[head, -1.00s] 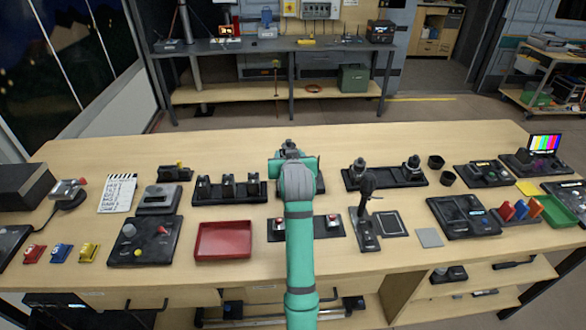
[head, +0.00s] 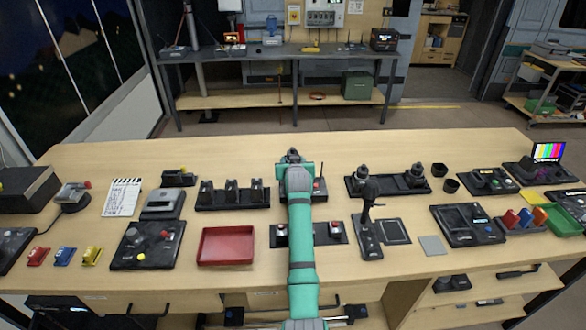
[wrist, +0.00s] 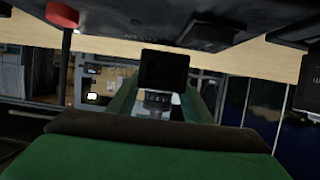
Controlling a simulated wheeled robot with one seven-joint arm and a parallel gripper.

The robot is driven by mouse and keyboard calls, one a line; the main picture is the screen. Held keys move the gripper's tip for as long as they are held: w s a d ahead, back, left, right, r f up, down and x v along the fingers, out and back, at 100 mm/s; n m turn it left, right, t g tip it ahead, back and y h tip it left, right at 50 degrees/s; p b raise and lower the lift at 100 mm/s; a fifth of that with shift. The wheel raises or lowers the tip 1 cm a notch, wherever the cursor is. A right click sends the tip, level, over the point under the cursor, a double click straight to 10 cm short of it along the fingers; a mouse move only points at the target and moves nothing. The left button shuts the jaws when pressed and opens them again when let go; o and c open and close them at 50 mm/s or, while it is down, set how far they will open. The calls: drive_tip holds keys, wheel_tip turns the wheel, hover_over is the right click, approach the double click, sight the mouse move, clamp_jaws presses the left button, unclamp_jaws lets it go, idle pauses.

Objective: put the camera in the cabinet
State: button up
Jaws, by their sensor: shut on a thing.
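My gripper (head: 292,158) is at the end of my teal arm, over the middle of the desk. It is shut on a small dark thing, which I take to be the camera; my arm hides most of it in the head view. In the wrist view the camera (wrist: 163,72) is a black block with a grey round part below it, between the green fingers. I cannot tell for certain which furniture is the cabinet.
The desk (head: 90,158) carries a red tray (head: 226,245), a joystick panel (head: 368,235), black control boxes and a colour-bar monitor (head: 548,152). Drawers and open shelves are under its front. A grey bench (head: 270,52) stands behind, with floor between.

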drive_tip(key=shift+w+f, duration=0.1)
drive_tip(key=shift+f, duration=1.4)
drive_tip(key=shift+f, duration=0.15)
drive_tip(key=o, duration=1.5)
drive_tip(key=shift+f, duration=0.1)
